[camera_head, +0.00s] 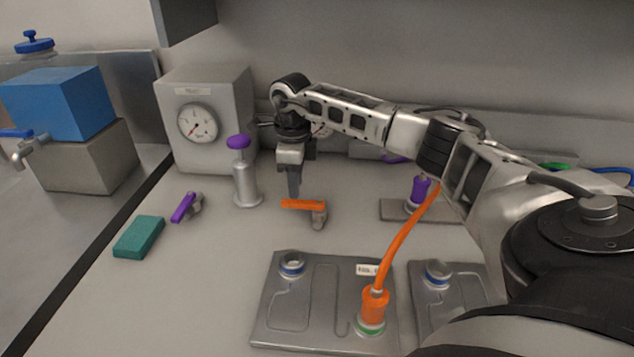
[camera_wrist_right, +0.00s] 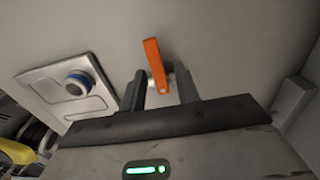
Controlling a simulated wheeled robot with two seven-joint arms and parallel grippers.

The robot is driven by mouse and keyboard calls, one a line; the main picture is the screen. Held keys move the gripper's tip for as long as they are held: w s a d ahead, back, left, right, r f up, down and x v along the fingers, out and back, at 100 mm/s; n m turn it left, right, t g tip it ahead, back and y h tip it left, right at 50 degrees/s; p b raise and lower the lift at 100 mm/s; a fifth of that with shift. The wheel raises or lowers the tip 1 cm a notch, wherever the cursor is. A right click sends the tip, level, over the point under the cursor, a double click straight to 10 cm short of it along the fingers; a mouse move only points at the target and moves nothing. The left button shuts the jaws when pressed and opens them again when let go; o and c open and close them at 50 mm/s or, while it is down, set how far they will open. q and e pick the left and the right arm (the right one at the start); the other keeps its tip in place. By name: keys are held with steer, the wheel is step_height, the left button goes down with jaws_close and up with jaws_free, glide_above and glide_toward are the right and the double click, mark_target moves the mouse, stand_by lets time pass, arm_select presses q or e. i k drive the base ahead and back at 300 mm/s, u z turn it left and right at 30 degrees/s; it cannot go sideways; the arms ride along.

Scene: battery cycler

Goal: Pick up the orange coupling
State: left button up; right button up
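A small coupling with an orange lever (camera_head: 303,205) and a grey metal body (camera_head: 319,218) lies loose on the bench in the middle of the head view. My right gripper (camera_head: 294,192) points down just above and behind its lever. In the right wrist view the orange lever (camera_wrist_right: 153,62) shows between and beyond the fingertips of my right gripper (camera_wrist_right: 162,84); the fingers are apart, and contact cannot be told. An orange hose connector (camera_head: 374,306) stands upright on a grey plate (camera_head: 262,325). My left gripper is not in view.
A purple-levered piece (camera_head: 185,207), a teal block (camera_head: 139,237) and a silver cylinder with a purple knob (camera_head: 246,186) stand left. A gauge box (camera_head: 215,85) is behind. An orange hose (camera_head: 404,238) rises below my right arm. The bench's front left is clear.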

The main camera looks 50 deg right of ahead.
mark_target(374, 304)
steer(key=k, duration=1.55)
